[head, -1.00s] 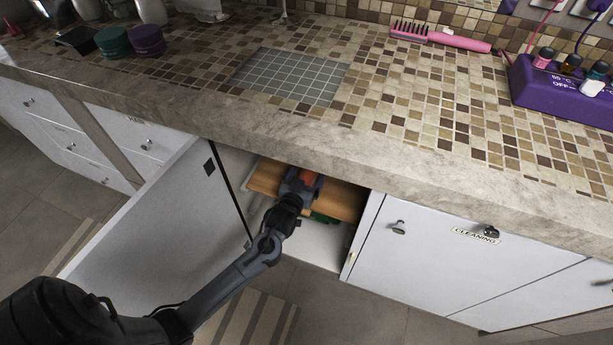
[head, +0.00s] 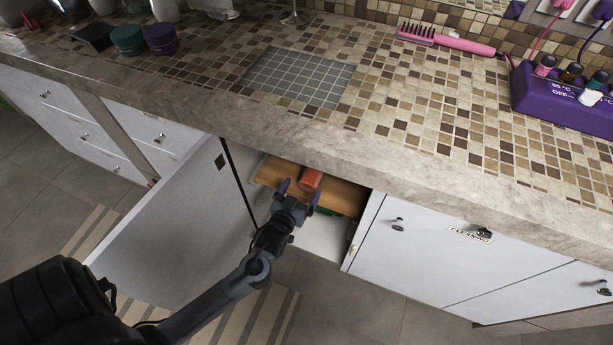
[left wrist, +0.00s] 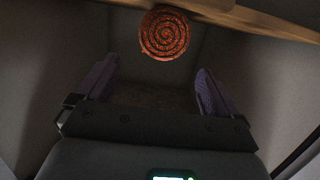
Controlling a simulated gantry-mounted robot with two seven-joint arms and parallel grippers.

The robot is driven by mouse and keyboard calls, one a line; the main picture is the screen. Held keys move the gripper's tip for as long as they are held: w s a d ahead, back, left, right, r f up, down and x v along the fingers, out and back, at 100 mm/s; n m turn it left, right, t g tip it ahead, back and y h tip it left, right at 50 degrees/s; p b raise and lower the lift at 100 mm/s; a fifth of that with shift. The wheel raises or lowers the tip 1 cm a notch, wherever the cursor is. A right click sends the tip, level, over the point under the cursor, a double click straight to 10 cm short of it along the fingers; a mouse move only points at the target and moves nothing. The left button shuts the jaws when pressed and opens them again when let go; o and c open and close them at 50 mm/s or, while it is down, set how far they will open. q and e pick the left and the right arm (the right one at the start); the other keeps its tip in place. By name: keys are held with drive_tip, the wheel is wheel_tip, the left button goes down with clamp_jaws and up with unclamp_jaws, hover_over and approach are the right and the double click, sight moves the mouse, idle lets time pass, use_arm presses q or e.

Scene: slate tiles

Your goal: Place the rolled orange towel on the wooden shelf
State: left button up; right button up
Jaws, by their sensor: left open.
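The rolled orange towel (head: 311,179) lies on the wooden shelf (head: 345,197) inside the open cabinet under the counter. In the left wrist view its round spiral end (left wrist: 164,33) faces me, at the edge of the shelf board (left wrist: 250,18). My left gripper (head: 298,192) is open and empty, just in front of the towel, with its fingers apart from it. Its two purple fingers (left wrist: 152,85) show spread in the left wrist view. The far end of the towel is hidden under the counter edge. My right gripper is not in view.
The cabinet door (head: 170,220) stands open to the left of my arm. A closed white door (head: 445,255) is on the right. The stone counter edge (head: 300,140) overhangs the opening. Something green (head: 326,211) sits below the shelf, mostly hidden.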

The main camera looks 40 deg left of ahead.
use_arm(q)
drive_tip(key=s+d+r+m+g+h, duration=0.1)
drive_tip(key=s+d+m+g+h, duration=0.2)
drive_tip(key=s, duration=0.7)
drive_tip(key=s+d+r+m+g+h, duration=0.2)
drive_tip(key=s+d+m+g, duration=0.1)
drive_tip(key=s+d+g, duration=0.5)
drive_tip(key=s+d, duration=0.1)
drive_tip(key=s, duration=0.1)
drive_tip(key=shift+s+r+h+p, duration=0.3)
drive_tip(key=shift+h+p, duration=0.05)
drive_tip(key=shift+h, duration=0.05)
drive_tip(key=shift+r, duration=0.1)
